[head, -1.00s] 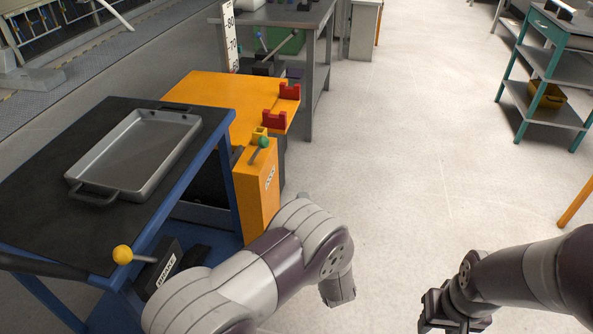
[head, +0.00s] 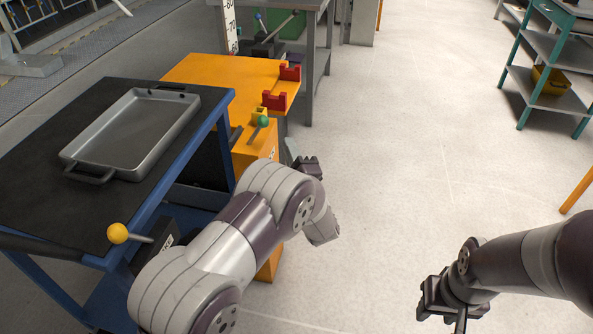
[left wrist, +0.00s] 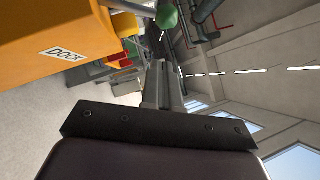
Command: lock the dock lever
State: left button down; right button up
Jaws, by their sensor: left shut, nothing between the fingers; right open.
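The dock lever has a green ball knob (head: 263,121) and stands tilted at the top of the orange dock post (head: 262,150). The post also shows in the left wrist view with its DOCK label (left wrist: 65,53), and the green knob (left wrist: 167,17) is at the top there, beyond the fingertips. My left gripper (head: 291,150) is shut and empty, just right of the post and below the knob, apparently apart from it. My left arm hides the lower post. My right gripper (head: 440,310) is open and empty over the floor at lower right.
A blue cart (head: 219,150) with a grey tray (head: 182,118) and a yellow-knobbed brake lever (head: 118,233) stands at left. An orange table (head: 215,78) with red brackets (head: 275,101) adjoins it. A teal-framed shelf (head: 547,103) is at far right. The middle floor is clear.

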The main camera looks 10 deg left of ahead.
aim_at(265, 123)
pick_arm(q)
jog(key=a, duration=0.1)
jog(key=w+a+r, duration=0.1)
jog(key=a+r+b, duration=0.1)
jog(key=a, duration=0.1)
jog(key=shift+w, duration=0.3)
jog(key=a+r+n+g+p, duration=0.1)
jog(key=p, duration=0.3)
jog(key=a+r+n+g+p, duration=0.1)
jog(key=r+n+p, duration=0.1)
jog(key=p, duration=0.2)
jog(key=shift+r, duration=0.2)
jog(key=a+n+g+h+p, duration=0.3)
jog(key=a+n+p, duration=0.3)
jog(key=p, duration=0.5)
jog(key=shift+w+a+r, duration=0.15)
jog(key=shift+a+r, duration=0.2)
jog(key=shift+a, duration=0.45)
